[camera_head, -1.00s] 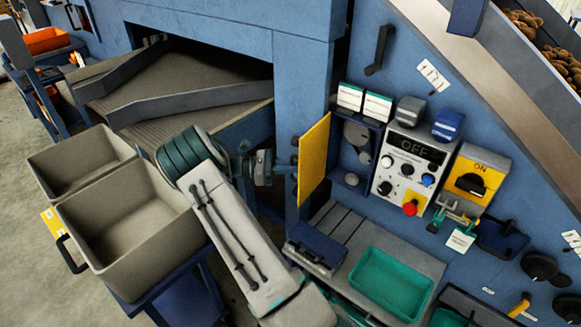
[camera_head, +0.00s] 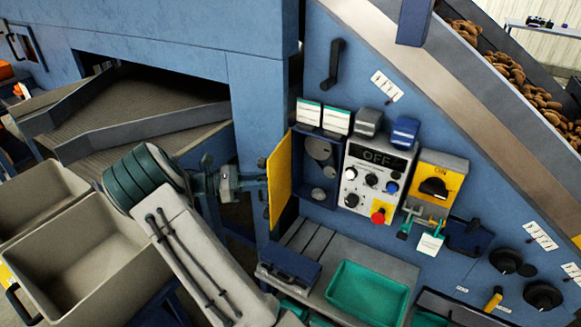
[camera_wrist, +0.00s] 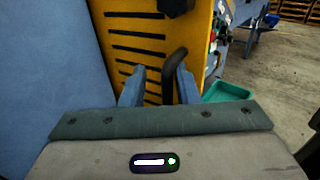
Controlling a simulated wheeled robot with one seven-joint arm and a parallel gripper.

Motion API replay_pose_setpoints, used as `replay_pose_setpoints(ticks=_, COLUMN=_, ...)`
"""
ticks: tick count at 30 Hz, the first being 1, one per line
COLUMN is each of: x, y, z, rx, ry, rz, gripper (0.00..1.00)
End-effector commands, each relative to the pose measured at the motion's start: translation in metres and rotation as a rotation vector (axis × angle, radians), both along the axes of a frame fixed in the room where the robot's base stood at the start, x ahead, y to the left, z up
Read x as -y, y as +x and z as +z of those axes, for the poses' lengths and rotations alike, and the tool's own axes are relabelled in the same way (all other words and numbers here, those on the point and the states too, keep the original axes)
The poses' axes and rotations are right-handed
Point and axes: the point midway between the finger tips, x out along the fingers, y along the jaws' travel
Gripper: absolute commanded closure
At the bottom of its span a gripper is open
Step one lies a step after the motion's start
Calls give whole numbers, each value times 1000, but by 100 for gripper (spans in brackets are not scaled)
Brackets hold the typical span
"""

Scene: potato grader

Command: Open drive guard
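The drive guard (camera_head: 279,182) is a yellow panel that stands swung out from the blue machine, seen nearly edge-on in the head view. Grey round drive parts (camera_head: 320,152) show in the recess to its right. In the wrist view the slotted yellow face of the guard (camera_wrist: 140,35) fills the upper middle, with a dark curved handle (camera_wrist: 176,62) on it. My gripper (camera_wrist: 158,88) is at this handle, fingers apart, with the handle between them close to the right finger. In the head view my gripper (camera_head: 257,184) is left of the guard; its fingertips are unclear.
A control panel (camera_head: 370,178) with a red button and a yellow switch box (camera_head: 439,184) are right of the recess. A green tray (camera_head: 368,293) and blue case (camera_head: 289,265) lie on the shelf below. Grey bins (camera_head: 95,262) stand at the left.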

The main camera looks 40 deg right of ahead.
Motion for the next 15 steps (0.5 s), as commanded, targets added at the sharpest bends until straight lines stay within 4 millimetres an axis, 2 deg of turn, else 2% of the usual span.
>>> replay_pose_setpoints(ticks=1, x=17, y=-11, z=32, rx=5, ry=-48, rz=-23, gripper=75)
replay_pose_setpoints(ticks=10, x=56, y=-67, z=72, rx=13, ry=-46, rz=-37, gripper=75)
replay_pose_setpoints(ticks=15, x=65, y=-82, z=85, rx=15, ry=-45, rz=-28, gripper=75)
